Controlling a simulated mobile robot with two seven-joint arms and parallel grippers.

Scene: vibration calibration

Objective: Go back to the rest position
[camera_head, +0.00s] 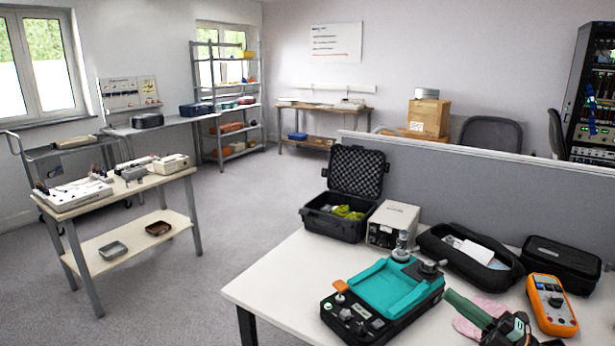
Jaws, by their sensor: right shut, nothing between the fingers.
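My right gripper (456,300) reaches in at the bottom right, low over the white table (265,285). Its green fingers are shut and empty, pointing left toward the teal-topped device (398,285); whether they touch anything is hard to tell. The device has a black base, an orange-tipped lever and dark knobs, and sits near the table's front. My left gripper is not in view.
An orange multimeter (551,304) and a pink cloth (484,310) lie close to my right gripper. Behind are an open black case (343,207), a beige box (393,224), a black pouch (470,257) and a grey partition (450,190). Open floor (230,220) lies left.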

